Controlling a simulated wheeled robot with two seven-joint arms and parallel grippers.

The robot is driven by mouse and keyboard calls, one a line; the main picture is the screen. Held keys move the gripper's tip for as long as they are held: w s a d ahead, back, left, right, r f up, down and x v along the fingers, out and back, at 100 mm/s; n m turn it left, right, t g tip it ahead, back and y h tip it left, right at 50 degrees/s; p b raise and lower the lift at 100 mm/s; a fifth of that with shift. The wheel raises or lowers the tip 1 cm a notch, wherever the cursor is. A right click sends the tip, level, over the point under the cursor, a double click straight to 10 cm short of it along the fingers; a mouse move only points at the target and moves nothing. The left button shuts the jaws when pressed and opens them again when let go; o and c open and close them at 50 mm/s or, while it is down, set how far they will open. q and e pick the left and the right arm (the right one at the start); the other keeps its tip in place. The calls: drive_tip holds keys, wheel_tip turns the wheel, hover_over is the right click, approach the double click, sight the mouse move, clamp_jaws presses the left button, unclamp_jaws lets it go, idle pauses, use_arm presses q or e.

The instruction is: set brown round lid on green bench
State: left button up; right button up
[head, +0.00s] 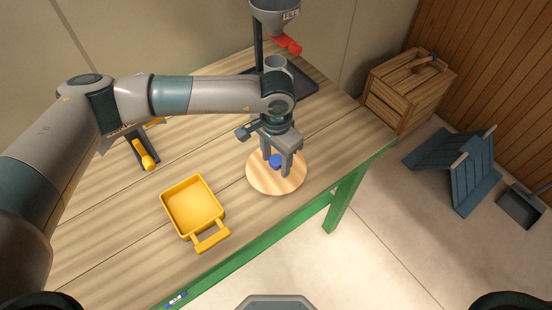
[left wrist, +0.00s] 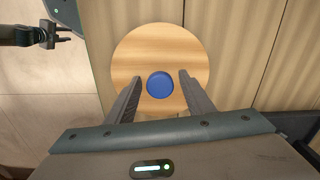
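The round lid (head: 262,180) is pale brown wood with a blue knob (head: 275,161). It appears to lie flat on the wooden top of the green-framed bench (head: 130,215), near its front edge. It also shows in the left wrist view (left wrist: 135,50), with its blue knob (left wrist: 160,85) between my fingers. My left gripper (head: 277,165) is open above the lid, one finger on each side of the knob, with gaps visible in the left wrist view (left wrist: 158,92). My right gripper (left wrist: 66,36) shows at the upper left of that view, empty, fingers apart, beyond the bench edge.
A yellow tray (head: 190,207) with a handle stands left of the lid. A yellow-handled tool (head: 145,158) lies further left. A funnel stand (head: 259,45) with a red handle (head: 287,45) is behind. A wooden crate (head: 400,95) stands right; blue slatted boards (head: 450,170) are on the floor.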

sight(276, 160)
use_arm(q)
drive_tip(key=shift+r, duration=0.1)
idle(0.3)
drive_tip(key=shift+r+p, duration=0.15)
drive_tip(key=shift+p, duration=0.25)
wheel_tip(276, 160, up, 12)
drive_tip(key=b, duration=0.6)
idle(0.3)
